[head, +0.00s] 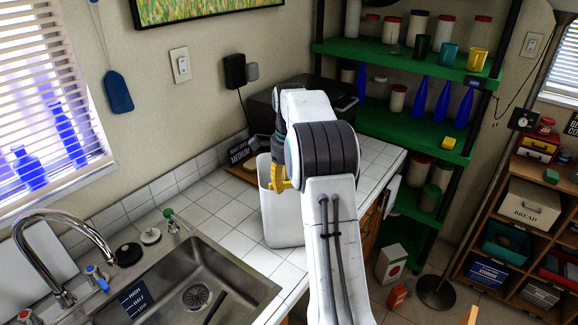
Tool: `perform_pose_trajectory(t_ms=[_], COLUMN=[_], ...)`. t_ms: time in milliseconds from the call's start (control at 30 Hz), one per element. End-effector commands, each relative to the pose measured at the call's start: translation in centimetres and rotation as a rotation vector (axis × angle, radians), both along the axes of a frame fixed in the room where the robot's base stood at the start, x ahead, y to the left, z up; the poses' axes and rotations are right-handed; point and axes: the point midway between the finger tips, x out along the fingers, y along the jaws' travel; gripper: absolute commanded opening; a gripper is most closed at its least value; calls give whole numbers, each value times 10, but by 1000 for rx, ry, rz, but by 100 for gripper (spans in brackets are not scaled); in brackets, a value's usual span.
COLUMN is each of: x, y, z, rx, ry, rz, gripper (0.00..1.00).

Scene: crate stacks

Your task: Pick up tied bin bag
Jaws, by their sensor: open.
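I cannot make out a tied bin bag in the head view. A tall white container (279,222) stands upright on the white tiled counter, left of my arm and partly hidden by it. My gripper (278,180) shows only in part, as yellow pieces in front of the container's upper part. It is open, and I see nothing held in it. My arm hides part of the counter and whatever is behind it, and I cannot tell whether the gripper touches the container.
A steel sink (190,285) with a curved tap (70,235) is at the lower left. A dark appliance (340,95) stands at the counter's back. Green shelves (405,60) with bottles and jars, and a wooden cubby unit (525,185), are at right. Some floor shows between them.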

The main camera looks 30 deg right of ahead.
Motion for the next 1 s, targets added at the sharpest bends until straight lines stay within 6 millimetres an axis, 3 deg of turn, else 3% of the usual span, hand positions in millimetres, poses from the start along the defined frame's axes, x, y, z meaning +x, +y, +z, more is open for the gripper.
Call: perform_pose_trajectory(t_ms=[600, 1000], x=[-4, -6], y=[2, 3], z=[92, 114], rx=[-2, 0], ry=[-4, -1], rz=[0, 0], gripper=[36, 36])
